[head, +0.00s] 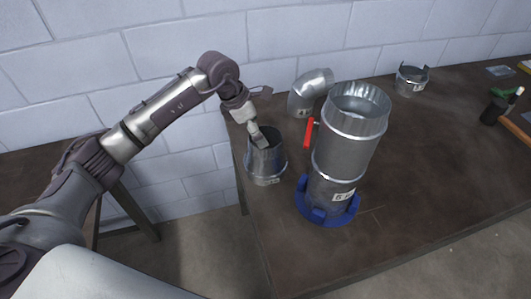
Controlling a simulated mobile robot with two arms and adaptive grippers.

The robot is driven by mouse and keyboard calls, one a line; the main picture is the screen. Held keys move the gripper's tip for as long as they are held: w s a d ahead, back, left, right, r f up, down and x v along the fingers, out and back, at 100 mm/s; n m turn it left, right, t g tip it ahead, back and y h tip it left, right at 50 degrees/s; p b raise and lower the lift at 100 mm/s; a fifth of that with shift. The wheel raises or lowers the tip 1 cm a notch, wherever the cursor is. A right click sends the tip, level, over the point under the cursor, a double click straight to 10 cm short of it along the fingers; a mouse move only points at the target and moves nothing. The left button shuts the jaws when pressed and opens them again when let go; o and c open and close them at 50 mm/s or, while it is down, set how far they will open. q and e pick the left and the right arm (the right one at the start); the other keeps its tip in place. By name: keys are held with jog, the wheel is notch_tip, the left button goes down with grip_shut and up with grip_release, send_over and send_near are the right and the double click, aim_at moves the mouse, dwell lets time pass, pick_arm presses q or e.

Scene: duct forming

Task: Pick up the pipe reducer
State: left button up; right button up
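The pipe reducer (266,168) looks to be the short grey metal pipe piece with a small label near its bottom. It stands upright at the left edge of the brown table. My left gripper (257,136) reaches down over it from the upper left. One pale finger shows at the reducer's open top, against its inner wall. The other finger is not clear, so I cannot tell whether the gripper is closed on the wall. My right gripper is not in view.
A tall metal duct (348,145) in a blue ring base (327,214) stands close right of the reducer, with a red handle (309,133) between. A metal elbow (309,93) stands behind. A small metal collar (410,82) is farther back right. The right table surface (430,160) is mostly clear.

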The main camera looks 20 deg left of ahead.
aim_at(266, 154)
pick_arm(q)
jog(key=x, duration=0.1)
jog(key=p+x, duration=0.1)
jog(key=x, duration=0.1)
jog(key=p+x, duration=0.1)
jog(key=shift+d+f, duration=0.2)
jog(key=shift+d, duration=0.15)
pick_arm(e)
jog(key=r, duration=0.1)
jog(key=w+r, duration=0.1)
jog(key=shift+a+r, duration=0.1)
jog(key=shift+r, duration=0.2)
pick_arm(q)
jog(key=c, duration=0.5)
jog(key=shift+r, duration=0.1)
jog(key=c, duration=1.1)
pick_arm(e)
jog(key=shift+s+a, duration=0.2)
pick_arm(q)
jog(key=shift+w, duration=0.1)
